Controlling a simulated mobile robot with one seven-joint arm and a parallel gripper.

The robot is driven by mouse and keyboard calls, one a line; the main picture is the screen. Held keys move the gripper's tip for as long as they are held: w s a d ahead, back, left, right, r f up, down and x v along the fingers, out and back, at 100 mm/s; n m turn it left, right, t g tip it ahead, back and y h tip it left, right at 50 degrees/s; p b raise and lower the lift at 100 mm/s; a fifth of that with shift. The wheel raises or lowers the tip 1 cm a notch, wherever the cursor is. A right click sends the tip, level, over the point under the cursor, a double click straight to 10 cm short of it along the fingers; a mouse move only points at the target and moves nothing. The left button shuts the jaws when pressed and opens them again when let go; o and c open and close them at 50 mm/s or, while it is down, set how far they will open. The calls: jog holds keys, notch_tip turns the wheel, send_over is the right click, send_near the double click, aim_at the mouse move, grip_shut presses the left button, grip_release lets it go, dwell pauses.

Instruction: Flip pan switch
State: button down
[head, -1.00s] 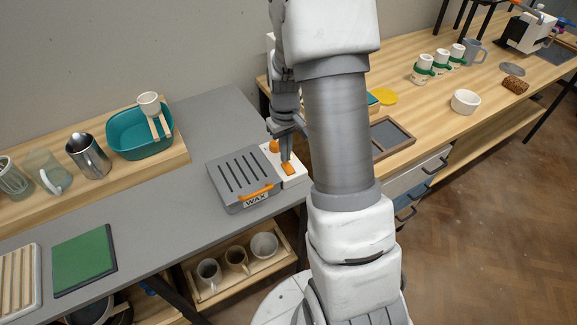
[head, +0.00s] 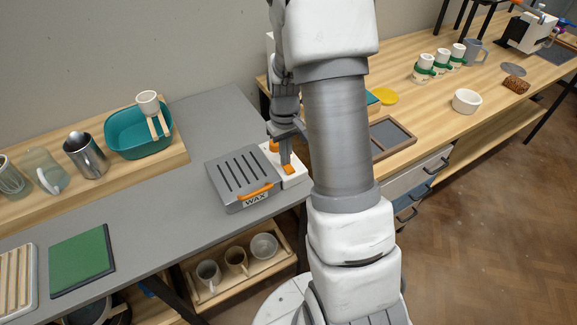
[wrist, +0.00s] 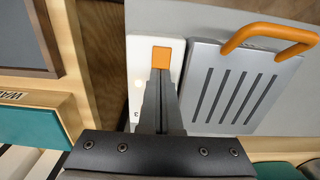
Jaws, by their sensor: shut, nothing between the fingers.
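The wax pan (head: 242,178) is a grey box with a slotted lid, an orange handle and a "WAX" label. It sits on the grey table. On its right is a white switch plate (head: 296,177) with an orange rocker (head: 289,169). The lid (wrist: 235,85) and the rocker (wrist: 161,58) also show in the wrist view. My gripper (head: 286,160) is shut and empty, pointing down at the rocker. In the wrist view its fingertips (wrist: 160,72) overlap the rocker's near edge. I cannot tell whether they touch it. The fingers hide part of the plate.
A teal basin (head: 140,135) and metal pitcher (head: 86,155) stand on a wooden riser at left. A green board (head: 82,258) lies on the grey table. A framed dark tray (head: 390,138) lies on the wooden counter right of my arm.

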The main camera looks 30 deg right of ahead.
jog(key=shift+f, duration=0.1)
jog(key=shift+r+p, duration=2.45)
jog(key=shift+r, duration=1)
jog(key=shift+r, duration=0.1)
jog(key=s+a+r+t, duration=0.1)
jog(key=s+a+r, duration=0.25)
jog(key=r, duration=0.45)
jog(key=s+a+r+t, duration=0.2)
jog(key=s+a+r, duration=0.15)
jog(key=r, duration=0.45)
jog(key=s+a+r+t, duration=0.1)
jog(key=s+a+r, duration=0.1)
jog(key=s, duration=0.4)
jog(key=s+a+r+t, duration=0.1)
jog(key=s+a+r, duration=0.2)
jog(key=s+r, duration=0.1)
jog(key=shift+s+a+r+t, duration=0.25)
jog(key=shift+s+t, duration=0.05)
jog(key=shift+s, duration=0.55)
